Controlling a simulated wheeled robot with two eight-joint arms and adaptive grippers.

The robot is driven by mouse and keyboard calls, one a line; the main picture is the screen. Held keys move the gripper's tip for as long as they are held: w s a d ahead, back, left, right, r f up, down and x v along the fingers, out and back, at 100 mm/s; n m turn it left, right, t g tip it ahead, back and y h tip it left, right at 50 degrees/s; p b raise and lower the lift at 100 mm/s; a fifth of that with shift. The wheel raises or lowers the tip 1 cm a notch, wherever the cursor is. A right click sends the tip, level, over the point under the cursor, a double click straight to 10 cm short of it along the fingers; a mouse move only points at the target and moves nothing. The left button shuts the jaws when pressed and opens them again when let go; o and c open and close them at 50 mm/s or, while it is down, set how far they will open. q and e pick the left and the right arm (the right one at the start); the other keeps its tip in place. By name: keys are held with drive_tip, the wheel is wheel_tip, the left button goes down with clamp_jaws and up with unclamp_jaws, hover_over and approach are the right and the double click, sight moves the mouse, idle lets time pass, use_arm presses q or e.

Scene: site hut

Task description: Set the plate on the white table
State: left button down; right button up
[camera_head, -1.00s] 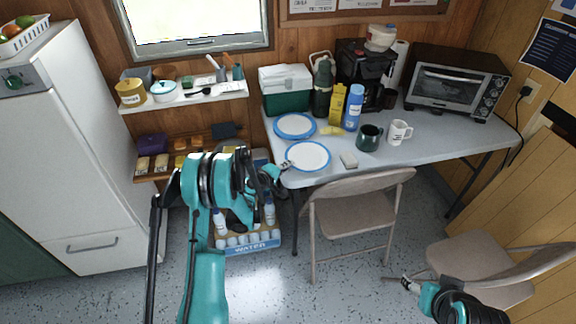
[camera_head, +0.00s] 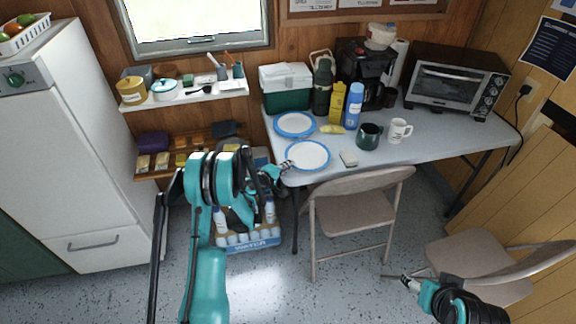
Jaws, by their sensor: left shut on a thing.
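A white plate with a blue rim (camera_head: 308,155) is over the front left part of the white table (camera_head: 440,137). My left gripper (camera_head: 287,165) is shut on the plate's left rim. The plate looks level; I cannot tell if it rests on the tabletop or hovers just above it. A second blue-rimmed plate (camera_head: 295,125) lies on the table just behind it. My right gripper (camera_head: 408,282) is low at the right, in front of the folding chairs and away from the table; its finger opening is too small to read.
A white sponge-like block (camera_head: 348,159), a dark green mug (camera_head: 369,136) and a white mug (camera_head: 398,131) stand right of the plate. A yellow item (camera_head: 332,129), a yellow box (camera_head: 337,103) and a blue bottle (camera_head: 354,107) are behind. A folding chair (camera_head: 355,205) stands in front.

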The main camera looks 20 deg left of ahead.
use_arm(q)
drive_tip(key=c, duration=1.6)
unclamp_jaws()
drive_tip(key=shift+s+d+f, duration=0.1)
drive_tip(key=shift+d+f, duration=0.05)
drive_tip(key=shift+f, duration=0.2)
drive_tip(key=v, duration=0.8)
drive_tip(key=s+d+r+m+g, duration=0.4)
drive_tip(key=s+d+r+m, duration=0.4)
drive_tip(key=d+r, duration=0.4)
drive_tip(key=s+r+m+g+y, duration=0.1)
drive_tip(key=s+m, duration=0.1)
drive_tip(key=s, duration=1)
drive_tip(key=s+d+r+m+g+y, duration=0.1)
drive_tip(key=s+r+m+g+y, duration=0.1)
drive_tip(key=s, duration=0.9)
drive_tip(key=shift+s+m, duration=0.35)
drive_tip(key=shift+m, duration=0.45)
